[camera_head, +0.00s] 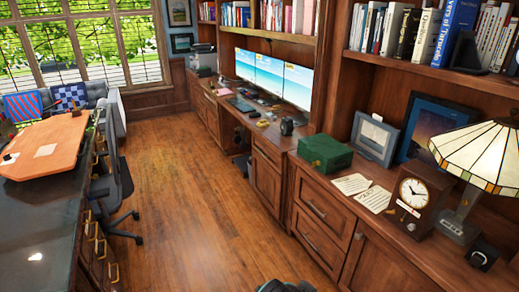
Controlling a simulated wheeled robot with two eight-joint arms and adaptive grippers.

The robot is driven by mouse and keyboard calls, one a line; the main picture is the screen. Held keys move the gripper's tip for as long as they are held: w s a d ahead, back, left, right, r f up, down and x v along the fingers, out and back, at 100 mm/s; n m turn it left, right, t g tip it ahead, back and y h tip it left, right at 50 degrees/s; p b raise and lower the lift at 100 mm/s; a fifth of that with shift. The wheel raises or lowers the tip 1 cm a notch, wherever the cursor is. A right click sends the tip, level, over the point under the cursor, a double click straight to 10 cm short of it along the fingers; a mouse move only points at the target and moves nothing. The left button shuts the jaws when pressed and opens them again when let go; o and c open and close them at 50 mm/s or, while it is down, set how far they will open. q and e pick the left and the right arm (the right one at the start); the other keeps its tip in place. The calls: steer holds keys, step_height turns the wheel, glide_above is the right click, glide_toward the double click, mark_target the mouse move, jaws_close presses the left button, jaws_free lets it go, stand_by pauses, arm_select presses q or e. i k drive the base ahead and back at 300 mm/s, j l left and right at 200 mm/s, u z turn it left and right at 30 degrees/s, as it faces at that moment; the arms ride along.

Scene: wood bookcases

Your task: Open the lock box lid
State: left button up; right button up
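A green box (324,152), which looks like the lock box, stands on the wooden counter (352,170) along the right wall. Its top looks flat and its lid appears closed. Any latch or keyhole is too small to make out. Neither of my grippers can be made out in the head view. A small dark shape at the bottom edge may be part of me.
Papers (362,192), a wooden clock (413,200) and a stained-glass lamp (480,160) stand to the right of the box. Picture frames (375,138) lean behind. Monitors (270,75) stand farther left. An office chair (115,170) is at left. The wooden floor (200,200) between is clear.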

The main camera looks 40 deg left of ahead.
mark_target(327, 147)
steer(key=u, duration=1)
steer(key=i+z, duration=0.15)
steer(key=i, duration=0.45)
steer(key=i+j+z, duration=0.1)
steer(key=i, duration=0.5)
steer(key=i+j+z, duration=0.15)
steer(key=i, duration=0.45)
